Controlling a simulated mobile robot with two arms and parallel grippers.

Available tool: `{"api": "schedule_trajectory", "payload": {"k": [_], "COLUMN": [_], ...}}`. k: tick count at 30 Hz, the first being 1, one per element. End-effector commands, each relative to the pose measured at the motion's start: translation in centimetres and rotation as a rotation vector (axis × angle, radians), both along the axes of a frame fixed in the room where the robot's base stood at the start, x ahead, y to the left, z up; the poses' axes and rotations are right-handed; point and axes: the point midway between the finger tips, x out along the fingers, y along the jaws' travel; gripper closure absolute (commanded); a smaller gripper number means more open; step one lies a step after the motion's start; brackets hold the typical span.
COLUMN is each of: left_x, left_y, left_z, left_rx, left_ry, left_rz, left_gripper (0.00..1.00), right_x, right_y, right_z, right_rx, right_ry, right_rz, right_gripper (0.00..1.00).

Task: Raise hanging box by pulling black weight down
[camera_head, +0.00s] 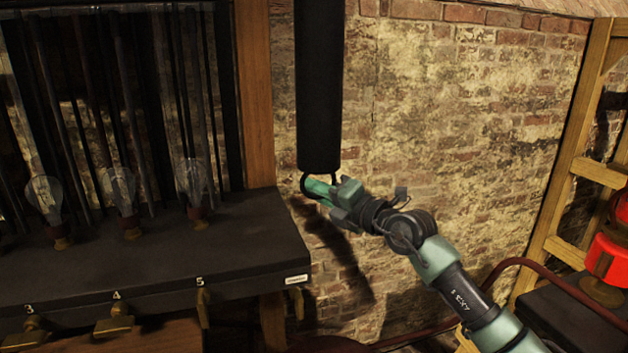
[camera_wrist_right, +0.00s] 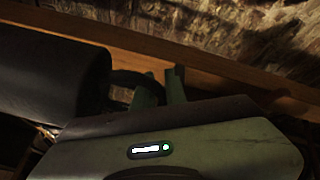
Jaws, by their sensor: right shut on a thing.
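The black weight (camera_head: 320,85) is a long dark cylinder that hangs upright in front of the brick wall in the head view. A curved black handle (camera_head: 308,186) is at its lower end. My right gripper (camera_head: 322,188) is at this handle, just under the weight, and is shut on it. In the right wrist view the weight (camera_wrist_right: 50,85) fills the left side, and the handle (camera_wrist_right: 135,80) runs from its end to the green fingers (camera_wrist_right: 160,90). The hanging box cannot be made out in these frames. My left gripper is not in view.
A dark bench (camera_head: 150,262) with several glass bulbs and brass levers stands at the left, close to the weight. A wooden post (camera_head: 256,95) rises behind it. A wooden frame (camera_head: 575,180) and a red object (camera_head: 606,258) are at the right. The brick wall is behind.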

Motion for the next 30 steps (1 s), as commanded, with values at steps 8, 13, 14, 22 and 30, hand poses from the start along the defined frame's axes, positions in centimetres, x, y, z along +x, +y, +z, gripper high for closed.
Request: {"api": "schedule_trajectory", "payload": {"k": [8,13,14,22,30], "left_x": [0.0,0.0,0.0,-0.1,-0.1], "left_y": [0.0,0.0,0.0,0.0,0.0], "left_z": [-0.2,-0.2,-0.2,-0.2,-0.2], "left_rx": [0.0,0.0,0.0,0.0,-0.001], "left_ry": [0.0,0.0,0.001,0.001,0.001], "left_rz": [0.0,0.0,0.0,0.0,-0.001], "left_gripper": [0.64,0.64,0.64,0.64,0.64], "right_x": [0.1,0.1,0.1,0.0,0.0], "right_y": [-0.1,-0.1,-0.1,0.0,0.0], "right_z": [-1.0,-1.4,-1.4,-1.3,-1.1], "right_rx": [0.0,-0.003,-0.004,-0.003,0.0], "right_ry": [0.004,0.01,0.011,0.008,0.005], "right_rz": [-0.002,-0.001,-0.002,0.001,0.001], "right_gripper": [1.0,1.0,1.0,0.68,0.68]}}
